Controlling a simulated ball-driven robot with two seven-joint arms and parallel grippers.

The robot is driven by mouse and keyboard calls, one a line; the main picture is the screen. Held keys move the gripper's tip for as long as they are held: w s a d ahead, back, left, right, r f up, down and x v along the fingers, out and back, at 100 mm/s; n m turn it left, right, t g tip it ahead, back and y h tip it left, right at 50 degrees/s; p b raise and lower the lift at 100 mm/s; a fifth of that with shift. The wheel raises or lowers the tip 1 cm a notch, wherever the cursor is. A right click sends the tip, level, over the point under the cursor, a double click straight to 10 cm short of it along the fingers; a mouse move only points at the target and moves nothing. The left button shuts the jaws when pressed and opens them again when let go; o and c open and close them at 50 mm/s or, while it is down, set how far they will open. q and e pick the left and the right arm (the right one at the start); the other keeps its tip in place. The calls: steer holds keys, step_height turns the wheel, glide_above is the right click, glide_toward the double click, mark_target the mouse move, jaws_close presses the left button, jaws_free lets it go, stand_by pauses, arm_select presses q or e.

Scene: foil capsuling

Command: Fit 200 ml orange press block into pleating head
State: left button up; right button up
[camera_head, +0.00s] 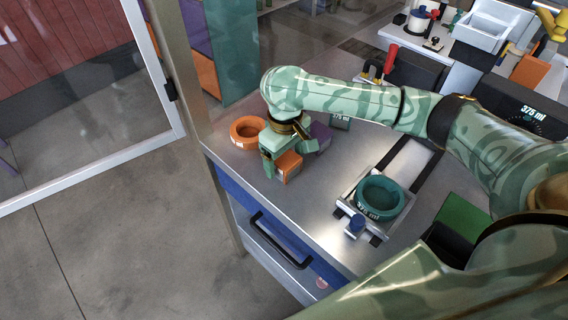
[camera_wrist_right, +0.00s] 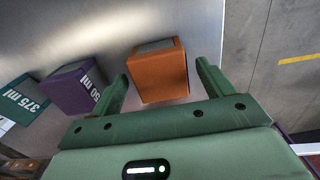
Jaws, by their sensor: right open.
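The orange press block (camera_head: 289,166) stands on the metal bench top, and it also shows in the right wrist view (camera_wrist_right: 158,73). My right gripper (camera_head: 279,160) is open above the bench at this block. The block's label is not readable. A dark machine marked 375 ml (camera_head: 515,112) stands at the right; I cannot tell whether it is the pleating head. My left gripper is out of view.
A purple block (camera_wrist_right: 76,88) and a teal 375 ml block (camera_wrist_right: 22,102) stand beside the orange one. An orange ring (camera_head: 236,134) lies at the bench's left. A teal 375 ml ring (camera_head: 370,211) sits in a slide fixture. Bare bench lies in front of the blocks.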

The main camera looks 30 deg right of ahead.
steer(key=c, duration=1.1)
